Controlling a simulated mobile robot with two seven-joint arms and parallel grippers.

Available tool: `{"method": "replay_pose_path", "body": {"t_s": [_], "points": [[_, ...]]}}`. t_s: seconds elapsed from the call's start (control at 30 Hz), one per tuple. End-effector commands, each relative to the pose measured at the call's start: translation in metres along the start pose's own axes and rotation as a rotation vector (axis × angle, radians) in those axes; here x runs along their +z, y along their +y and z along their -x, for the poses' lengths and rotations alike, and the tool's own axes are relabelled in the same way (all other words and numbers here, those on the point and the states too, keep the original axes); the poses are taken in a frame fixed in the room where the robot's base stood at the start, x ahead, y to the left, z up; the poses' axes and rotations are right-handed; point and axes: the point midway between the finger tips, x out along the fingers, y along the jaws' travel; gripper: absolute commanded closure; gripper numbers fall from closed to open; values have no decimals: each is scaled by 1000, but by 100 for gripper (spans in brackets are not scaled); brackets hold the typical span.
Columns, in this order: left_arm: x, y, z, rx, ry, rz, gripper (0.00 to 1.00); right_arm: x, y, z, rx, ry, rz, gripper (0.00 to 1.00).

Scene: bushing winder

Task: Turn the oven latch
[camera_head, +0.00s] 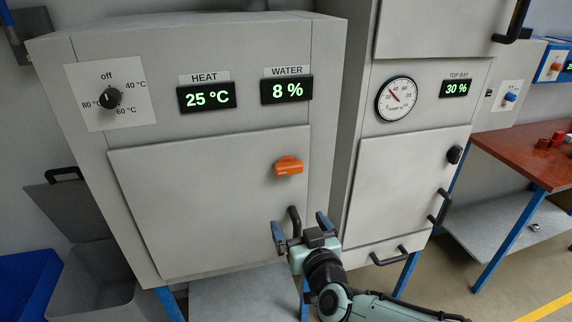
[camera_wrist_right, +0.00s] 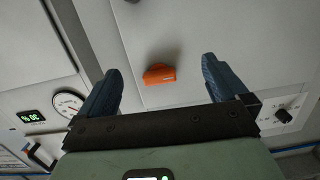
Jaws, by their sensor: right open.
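The oven latch (camera_head: 288,166) is an orange handle lying about level at the right side of the grey oven door (camera_head: 200,205). In the right wrist view the orange latch (camera_wrist_right: 159,74) shows ahead, between the two fingers and apart from them. My right gripper (camera_head: 302,226) is open and empty, below the latch in the head view, in front of the dark door handle (camera_head: 294,220). Its blue-grey fingers also show in the right wrist view (camera_wrist_right: 160,85), spread wide. My left gripper is not in view.
A dial (camera_head: 109,98) and displays reading 25 °C and 8 % sit above the door. Another cabinet (camera_head: 410,185) with a round gauge (camera_head: 396,98) stands to the right. A red-brown table (camera_head: 520,152) is at far right. A blue bin (camera_head: 25,285) is at lower left.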

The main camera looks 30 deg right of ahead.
Motion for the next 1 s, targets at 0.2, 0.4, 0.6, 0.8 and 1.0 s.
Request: {"method": "replay_pose_path", "body": {"t_s": [0.2,0.4,0.6,0.8,1.0], "points": [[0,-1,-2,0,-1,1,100,-58,11,31,38,138,10,0],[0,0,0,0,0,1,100,-63,12,14,40,142,10,0],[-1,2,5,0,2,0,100,-69,13,-28,39,141,10,0],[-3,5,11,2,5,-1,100,-75,15,-68,40,142,10,0],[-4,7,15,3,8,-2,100,-79,17,-92,41,142,10,0]]}}
